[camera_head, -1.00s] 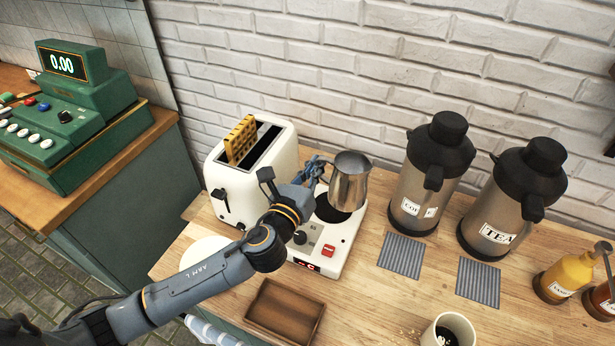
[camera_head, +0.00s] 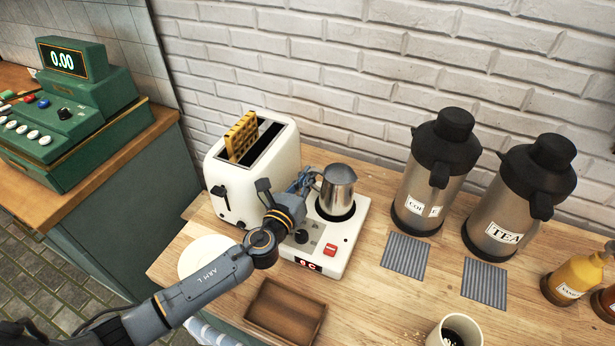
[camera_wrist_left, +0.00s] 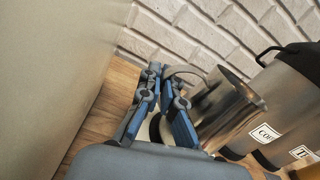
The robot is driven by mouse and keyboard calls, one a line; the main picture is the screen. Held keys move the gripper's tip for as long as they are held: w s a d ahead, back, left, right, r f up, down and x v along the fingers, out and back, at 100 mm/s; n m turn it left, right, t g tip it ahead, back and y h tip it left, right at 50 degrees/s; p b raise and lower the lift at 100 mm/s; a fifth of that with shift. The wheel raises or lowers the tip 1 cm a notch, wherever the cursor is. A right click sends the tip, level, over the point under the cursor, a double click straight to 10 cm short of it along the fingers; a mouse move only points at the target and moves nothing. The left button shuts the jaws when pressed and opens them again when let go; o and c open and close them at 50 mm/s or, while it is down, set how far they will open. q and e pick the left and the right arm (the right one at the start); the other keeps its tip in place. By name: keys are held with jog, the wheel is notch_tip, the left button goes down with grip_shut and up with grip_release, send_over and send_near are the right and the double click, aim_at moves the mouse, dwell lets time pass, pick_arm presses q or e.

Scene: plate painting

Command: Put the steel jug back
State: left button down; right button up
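The steel jug (camera_head: 337,189) stands upright on the round dark plate of a white warmer (camera_head: 341,250) with a red switch and a small display. Its handle points left, towards my left gripper (camera_head: 303,183). The left wrist view shows the jug (camera_wrist_left: 229,108) close on the right of the blue fingers (camera_wrist_left: 160,78). The fingertips are drawn together on the jug's handle; the grip itself is partly hidden. My right gripper is not in view.
A white toaster (camera_head: 282,178) with a waffle stands just left of the warmer. Coffee (camera_head: 420,203) and tea (camera_head: 500,228) flasks stand right, behind grey mats (camera_head: 405,257). A wooden tray (camera_head: 286,311), a white plate (camera_head: 195,262) and a cup (camera_head: 440,341) are in front.

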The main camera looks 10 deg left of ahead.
pick_arm(q)
jog(key=shift+f, duration=0.2)
jog(key=c, duration=1.5)
grip_release()
jog(key=shift+r, duration=0.1)
jog(key=shift+r, duration=0.2)
jog(key=s, duration=0.3)
jog(key=s+a+b, duration=0.1)
jog(key=s, duration=0.3)
jog(key=s+a+b, duration=0.1)
jog(key=s, duration=0.2)
jog(key=shift+s+a+f, duration=0.1)
jog(key=shift+s+f, duration=0.05)
jog(key=shift+s, duration=0.15)
jog(key=shift+s+a, duration=0.1)
jog(key=shift+s, duration=0.5)
